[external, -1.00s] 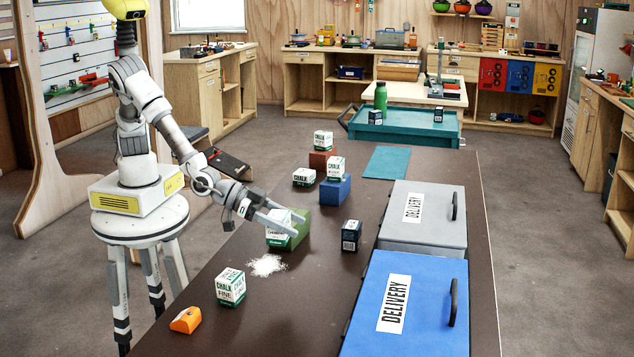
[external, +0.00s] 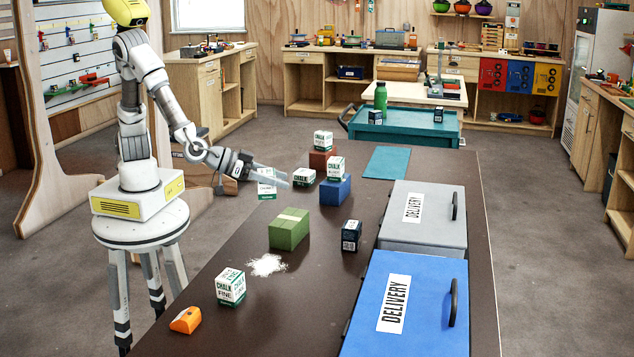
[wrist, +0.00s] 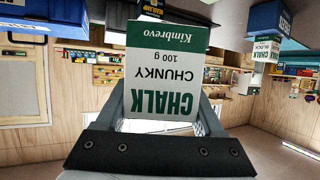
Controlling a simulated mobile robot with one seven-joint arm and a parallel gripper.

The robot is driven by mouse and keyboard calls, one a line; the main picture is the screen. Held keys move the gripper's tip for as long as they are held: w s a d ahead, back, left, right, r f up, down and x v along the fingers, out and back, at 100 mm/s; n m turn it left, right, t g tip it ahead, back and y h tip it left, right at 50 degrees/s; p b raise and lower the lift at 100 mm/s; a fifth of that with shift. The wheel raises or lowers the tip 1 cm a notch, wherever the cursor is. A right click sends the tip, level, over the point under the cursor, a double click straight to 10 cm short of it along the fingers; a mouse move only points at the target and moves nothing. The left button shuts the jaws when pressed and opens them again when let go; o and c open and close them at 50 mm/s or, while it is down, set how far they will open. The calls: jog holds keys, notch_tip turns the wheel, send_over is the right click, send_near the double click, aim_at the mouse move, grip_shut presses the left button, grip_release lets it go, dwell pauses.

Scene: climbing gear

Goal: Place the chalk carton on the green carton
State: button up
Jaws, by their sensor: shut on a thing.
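My gripper (external: 274,176) is shut on a white and green chalk carton (external: 266,184). In the wrist view the chalk carton (wrist: 165,72) fills the space between the fingers, with its "CHALK CHUNKY 100 g" label upside down. The green carton (external: 289,229) stands on the brown table, with a paler strip along its top. Its top is bare. The held carton is in the air, behind and left of the green carton in the external view and apart from it.
A chalk carton (external: 230,287) and white powder (external: 267,265) are near the front. A dark carton (external: 351,235) stands right of the green one. Other chalk cartons are by a blue block (external: 335,191) and a red-brown block (external: 318,160). Blue (external: 405,300) and grey (external: 425,215) delivery boxes line the right.

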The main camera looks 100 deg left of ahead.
jog(key=w+a+f+b, duration=0.1)
jog(key=a, duration=0.1)
jog(key=w+a+f, duration=0.1)
jog(key=a+f, duration=0.1)
jog(key=w+a+f+b, duration=0.1)
jog(key=w, duration=0.1)
jog(key=shift+a+f+b, duration=0.2)
jog(key=shift+a+b, duration=0.15)
jog(key=shift+a, duration=0.05)
jog(key=shift+f+b, duration=0.9)
jog(key=shift+f, duration=1.05)
jog(key=shift+f, duration=0.1)
jog(key=shift+f, duration=0.15)
jog(key=o, duration=1.5)
jog(key=shift+c, duration=0.2)
